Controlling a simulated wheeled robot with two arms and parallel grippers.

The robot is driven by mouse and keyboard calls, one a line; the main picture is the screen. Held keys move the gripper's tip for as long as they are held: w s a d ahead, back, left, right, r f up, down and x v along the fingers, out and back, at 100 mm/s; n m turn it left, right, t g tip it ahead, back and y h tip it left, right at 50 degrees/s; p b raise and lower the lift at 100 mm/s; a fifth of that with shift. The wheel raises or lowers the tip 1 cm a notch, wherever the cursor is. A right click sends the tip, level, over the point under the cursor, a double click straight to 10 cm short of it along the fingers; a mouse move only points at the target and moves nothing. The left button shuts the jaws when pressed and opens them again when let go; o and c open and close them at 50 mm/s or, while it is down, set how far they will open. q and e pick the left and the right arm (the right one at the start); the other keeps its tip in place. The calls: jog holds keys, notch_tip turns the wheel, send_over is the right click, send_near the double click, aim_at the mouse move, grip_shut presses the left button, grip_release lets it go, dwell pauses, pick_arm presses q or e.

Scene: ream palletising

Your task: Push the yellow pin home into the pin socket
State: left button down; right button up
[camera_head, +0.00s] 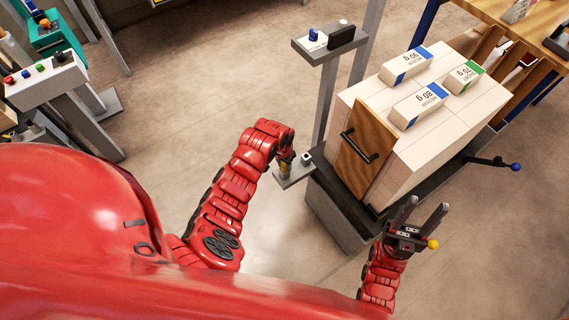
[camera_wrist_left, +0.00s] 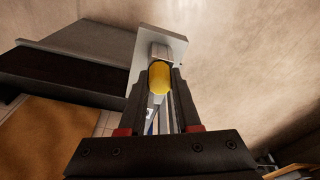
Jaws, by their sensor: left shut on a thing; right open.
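My left gripper (camera_head: 287,165) is shut on the yellow pin (camera_wrist_left: 159,79), whose rounded yellow end shows between the fingers in the left wrist view. In the head view only a little yellow of the pin (camera_head: 284,168) shows below the gripper. A grey bracket plate (camera_head: 294,178) lies just under it and also shows in the left wrist view (camera_wrist_left: 174,42). A grey upright piece, perhaps the pin socket (camera_wrist_left: 159,51), stands on the plate right by the pin; how deep the pin sits is hidden. My right gripper (camera_head: 421,207) is open and empty.
A grey post with a small shelf (camera_head: 330,44) stands behind the bracket. A yellow ball knob (camera_head: 433,244) is beside my right gripper. A blue-knobbed lever (camera_head: 515,167) sticks out right.

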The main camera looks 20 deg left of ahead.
aim_at(284, 164)
pick_arm(q)
jog(key=shift+r+p, duration=1.75)
jog(key=shift+r, duration=1)
jog(key=shift+r+p, duration=1.3)
jog(key=shift+r, duration=0.7)
jog(key=shift+w+d+f, duration=0.1)
jog(key=shift+w+d, duration=0.05)
jog(key=shift+w, duration=0.15)
jog(key=w+d+r+b, duration=0.2)
jog(key=w+d+b, duration=0.2)
jog(key=w, duration=0.3)
jog(key=shift+d, duration=0.8)
